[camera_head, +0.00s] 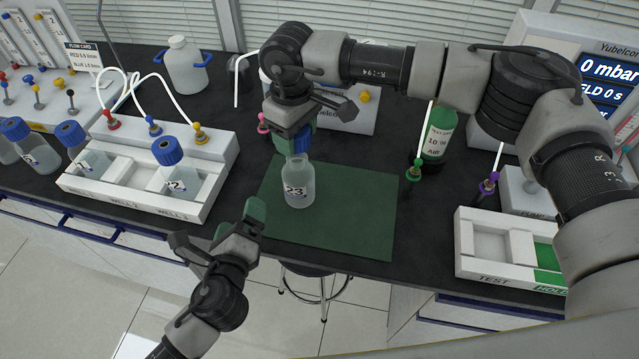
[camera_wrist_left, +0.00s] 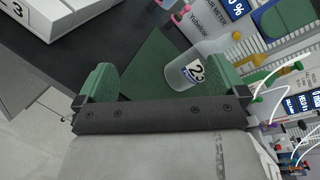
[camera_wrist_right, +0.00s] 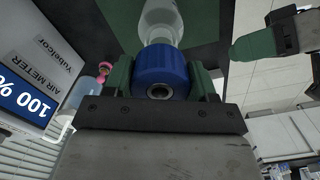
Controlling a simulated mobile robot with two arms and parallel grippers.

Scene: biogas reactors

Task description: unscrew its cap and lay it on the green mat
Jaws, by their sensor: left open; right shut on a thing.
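The bottle labelled 23 (camera_head: 298,185) stands upright on the green mat (camera_head: 355,215). Its blue cap (camera_wrist_right: 162,72) is between the fingers of my right gripper (camera_head: 293,135), which is shut on it from above. The cap is in line with the bottle's neck; I cannot tell whether it is still threaded on. My left gripper (camera_head: 240,228) is open and empty at the mat's front left, apart from the bottle. In the left wrist view the bottle (camera_wrist_left: 186,74) shows beyond the open fingers, nearer the right one.
A white rack (camera_head: 140,205) with blue-capped bottles stands left of the mat. At the right are a white test tray (camera_head: 490,245) and a green bottle (camera_head: 437,135). A white meter stands behind my right gripper. The mat's right half is clear.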

